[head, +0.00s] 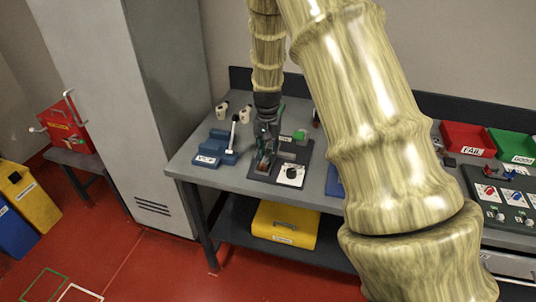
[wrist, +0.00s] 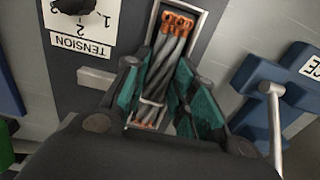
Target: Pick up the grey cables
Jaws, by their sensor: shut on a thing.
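The grey cables (wrist: 171,60) show in the wrist view as a small bundle of twisted strands with copper-coloured lug ends. They lie in a narrow light-edged slot of a dark fixture (wrist: 213,14). My gripper (wrist: 167,92) has its green-padded fingers on either side of the bundle and is shut on it. In the head view my gripper (head: 266,148) points down at the fixture on the bench, and the cables there are mostly hidden by the fingers. The lower end of the bundle is partly hidden by my gripper.
A white TENSION dial plate (wrist: 84,28) sits beside the slot. A blue device (head: 216,146) with an upright lever stands left of the fixture on the grey bench (head: 190,172). Red and green bins (head: 467,139) stand far right. A yellow case (head: 285,226) is on the lower shelf.

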